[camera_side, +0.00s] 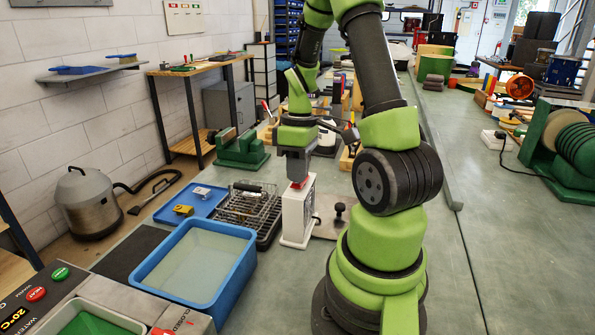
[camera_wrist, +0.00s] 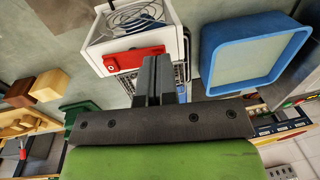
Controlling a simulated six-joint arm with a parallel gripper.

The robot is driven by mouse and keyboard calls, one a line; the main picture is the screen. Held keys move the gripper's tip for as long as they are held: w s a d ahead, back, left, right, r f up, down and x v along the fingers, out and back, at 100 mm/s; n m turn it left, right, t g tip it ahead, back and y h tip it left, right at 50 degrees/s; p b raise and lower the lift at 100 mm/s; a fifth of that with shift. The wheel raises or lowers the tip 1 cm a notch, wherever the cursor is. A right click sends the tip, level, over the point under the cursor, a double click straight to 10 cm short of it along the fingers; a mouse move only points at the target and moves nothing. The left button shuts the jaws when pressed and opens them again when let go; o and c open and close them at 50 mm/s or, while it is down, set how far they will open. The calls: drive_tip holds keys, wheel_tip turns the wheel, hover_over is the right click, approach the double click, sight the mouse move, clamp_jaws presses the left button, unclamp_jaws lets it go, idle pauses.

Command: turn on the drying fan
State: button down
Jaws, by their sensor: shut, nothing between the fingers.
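The drying fan (camera_side: 297,215) is an upright white box with a red rocker switch (camera_side: 299,184) on its top, beside the wire rack. In the wrist view the fan (camera_wrist: 165,22) shows its wire grille, and the red switch (camera_wrist: 128,59) has a light round mark at its left end. My gripper (camera_side: 299,178) points down right over the switch. In the wrist view my gripper (camera_wrist: 157,62) is shut and empty, with its fingertips at the right end of the switch, partly hiding it. I cannot tell whether they touch it or which way the rocker is tilted.
A blue tub (camera_side: 195,264) of liquid stands left of the fan. A wire rack (camera_side: 249,207) stands close beside it, with a blue tray (camera_side: 191,204) behind. A plate with a black knob (camera_side: 339,210) lies to the right.

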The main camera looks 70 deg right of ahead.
drive_tip(key=shift+f, duration=0.25)
